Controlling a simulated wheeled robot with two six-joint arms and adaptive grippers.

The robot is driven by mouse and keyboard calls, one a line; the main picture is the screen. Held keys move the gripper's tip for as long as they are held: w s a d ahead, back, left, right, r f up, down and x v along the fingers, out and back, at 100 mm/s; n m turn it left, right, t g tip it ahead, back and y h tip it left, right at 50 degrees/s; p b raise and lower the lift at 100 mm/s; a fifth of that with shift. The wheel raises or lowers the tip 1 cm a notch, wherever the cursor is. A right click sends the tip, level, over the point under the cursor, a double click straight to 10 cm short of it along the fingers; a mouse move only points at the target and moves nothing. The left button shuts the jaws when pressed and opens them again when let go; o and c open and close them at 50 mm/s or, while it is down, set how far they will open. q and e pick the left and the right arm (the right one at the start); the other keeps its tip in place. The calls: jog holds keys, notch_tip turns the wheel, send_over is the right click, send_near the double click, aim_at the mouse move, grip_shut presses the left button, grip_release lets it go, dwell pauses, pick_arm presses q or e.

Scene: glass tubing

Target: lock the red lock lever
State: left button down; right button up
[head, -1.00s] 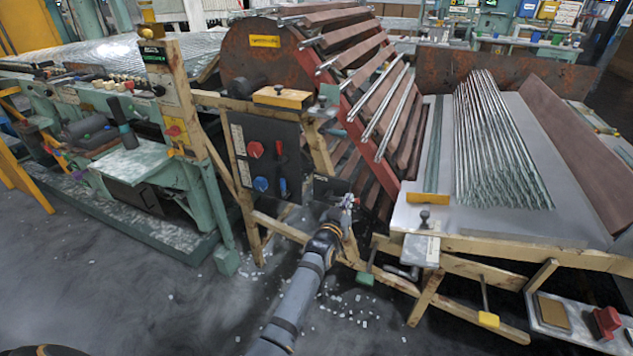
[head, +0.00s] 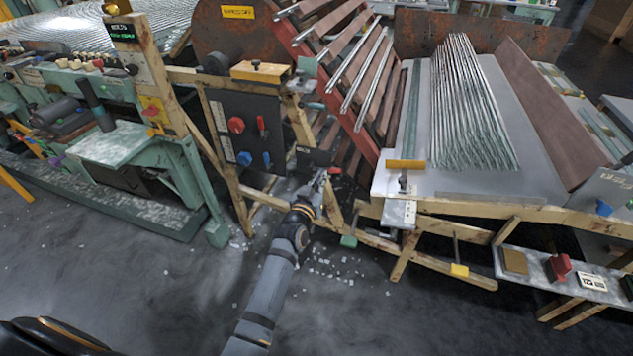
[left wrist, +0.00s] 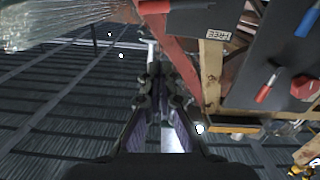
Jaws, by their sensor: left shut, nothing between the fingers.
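A red lever handle (head: 334,170) shows beside a small dark plate (head: 314,157) low on the wooden frame. In the left wrist view a red handle (left wrist: 157,6) lies at the top edge, with an upside-down FREE label (left wrist: 218,34) close by. My left gripper (head: 322,178) is just below the plate, close to the red handle. Its fingers (left wrist: 160,80) are together and empty; I cannot tell whether they touch the handle. The gripper partly hides the plate area. My right gripper is not in view.
A dark panel (head: 218,108) above left carries a red knob (head: 236,125), another red lever (head: 262,124) and blue controls (head: 244,158). A red sloped rack (head: 312,78) and a table of glass tubes (head: 400,190) stand to the right. The floor in front is open.

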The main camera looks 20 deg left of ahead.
pick_arm(q)
jog(key=s, duration=0.3)
jog(key=shift+r, duration=0.1)
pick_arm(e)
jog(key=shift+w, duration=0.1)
pick_arm(q)
jog(key=shift+a, duration=0.1)
